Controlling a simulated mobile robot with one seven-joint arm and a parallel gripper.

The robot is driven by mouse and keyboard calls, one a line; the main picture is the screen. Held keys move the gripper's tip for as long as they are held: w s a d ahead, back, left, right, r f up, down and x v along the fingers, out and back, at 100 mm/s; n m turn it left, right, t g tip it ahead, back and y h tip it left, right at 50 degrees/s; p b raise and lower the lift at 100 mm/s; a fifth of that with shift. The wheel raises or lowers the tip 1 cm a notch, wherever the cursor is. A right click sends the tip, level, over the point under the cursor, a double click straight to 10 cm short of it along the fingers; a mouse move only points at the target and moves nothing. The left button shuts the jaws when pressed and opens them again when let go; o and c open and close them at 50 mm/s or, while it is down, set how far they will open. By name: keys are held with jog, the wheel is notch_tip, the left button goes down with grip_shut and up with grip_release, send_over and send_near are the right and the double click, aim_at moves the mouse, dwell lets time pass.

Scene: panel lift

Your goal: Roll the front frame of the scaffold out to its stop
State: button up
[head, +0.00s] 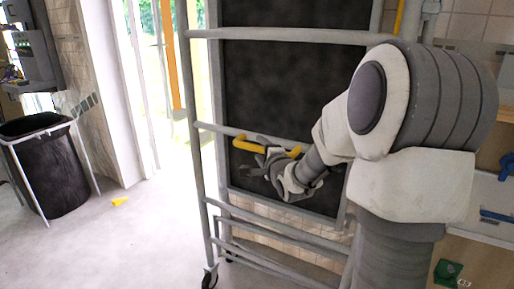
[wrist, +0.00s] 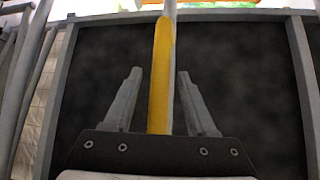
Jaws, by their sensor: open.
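The scaffold's front frame (head: 197,110) is made of grey tubes and stands upright on castors, with a dark panel (head: 270,90) behind it. A yellow handle (head: 250,146) sits on its middle crossbar. My gripper (head: 262,160) is at this handle, partly overlapping it in the head view. In the wrist view the yellow bar (wrist: 160,70) runs between the two fingers of my gripper (wrist: 159,76). The fingers are open, with a gap on each side of the bar. Whether the bar lies fully at fingertip depth I cannot tell.
A black bin (head: 52,170) in a white stand is on the left. A small yellow piece (head: 120,201) lies on the floor nearby. The floor left of the scaffold is mostly clear. A workbench with a green item (head: 447,272) is at the right.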

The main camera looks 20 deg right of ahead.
jog(key=shift+w, duration=0.2)
jog(key=shift+c, duration=0.4)
grip_shut()
dwell(1.2)
